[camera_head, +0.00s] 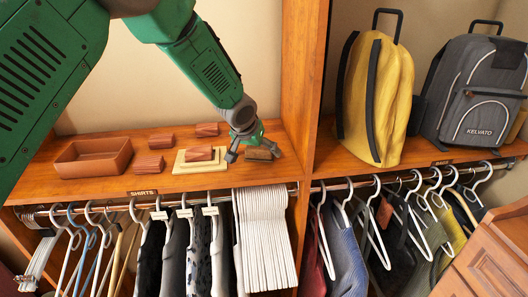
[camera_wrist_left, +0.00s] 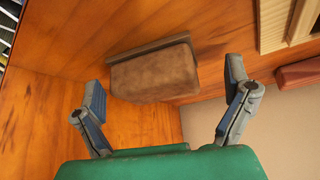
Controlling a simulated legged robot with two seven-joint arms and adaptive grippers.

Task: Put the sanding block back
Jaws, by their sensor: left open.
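A brown block with a darker strip along one edge, apparently the sanding block (camera_head: 259,154), lies on the wooden shelf near the divider. In the left wrist view the same block (camera_wrist_left: 155,76) lies ahead of the open jaws, between the lines of the two fingers, with a gap on both sides. My left gripper (camera_head: 252,150) is open and empty, low over the shelf at the block. Its fingers also show in the left wrist view (camera_wrist_left: 165,88). My right gripper is not in view.
A cream stepped board (camera_head: 190,166) bearing a reddish block (camera_head: 199,153) stands just left of the gripper. Several similar reddish blocks and an open reddish tray (camera_head: 117,160) lie farther left. The upright divider (camera_head: 302,80) is close on the right. Clothes hang below.

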